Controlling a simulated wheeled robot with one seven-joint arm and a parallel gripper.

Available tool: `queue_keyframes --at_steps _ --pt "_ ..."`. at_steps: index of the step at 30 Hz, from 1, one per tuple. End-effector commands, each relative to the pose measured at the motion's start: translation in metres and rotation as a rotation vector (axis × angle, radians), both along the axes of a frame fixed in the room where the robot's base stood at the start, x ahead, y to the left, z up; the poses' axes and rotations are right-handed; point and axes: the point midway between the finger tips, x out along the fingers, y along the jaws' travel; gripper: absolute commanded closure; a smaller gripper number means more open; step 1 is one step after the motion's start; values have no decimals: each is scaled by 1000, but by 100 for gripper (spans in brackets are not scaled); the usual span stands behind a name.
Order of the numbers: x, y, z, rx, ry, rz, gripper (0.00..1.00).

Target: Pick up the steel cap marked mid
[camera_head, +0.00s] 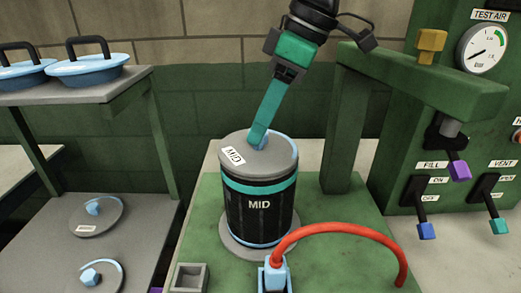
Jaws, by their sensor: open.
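A black drum (262,216) with blue bands and the word MID on its side stands upright on a green bench. A round grey steel cap (278,162) lies on top of it. The cap carries a white label whose letters I cannot read surely. A small blue knob stands at the cap's middle. My gripper (257,136) points down from above, its teal fingers at the knob and partly hiding it. It is open, seen nearly edge-on, so whether a finger touches the knob is unclear.
A green clamp frame (345,130) stands close behind right of the drum. A red hose (340,228) arches in front, beside a small grey square socket (189,277). An upper shelf (110,92) with blue lidded pans is at left. A panel with levers and a gauge (482,48) stands right.

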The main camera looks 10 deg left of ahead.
Motion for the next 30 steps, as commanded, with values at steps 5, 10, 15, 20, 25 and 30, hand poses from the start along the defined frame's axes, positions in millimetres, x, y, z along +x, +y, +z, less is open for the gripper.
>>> queue_keyframes --at_steps 5,10,15,20,25,30 --pt "0 4 -11 -1 0 1 51" --pt "0 5 -11 -1 -1 2 51" --pt "0 5 -11 -1 -1 2 80" --pt "0 5 -11 -1 -1 2 100" --pt "0 5 -11 0 -2 1 100" --pt "0 6 -8 1 -2 2 100"
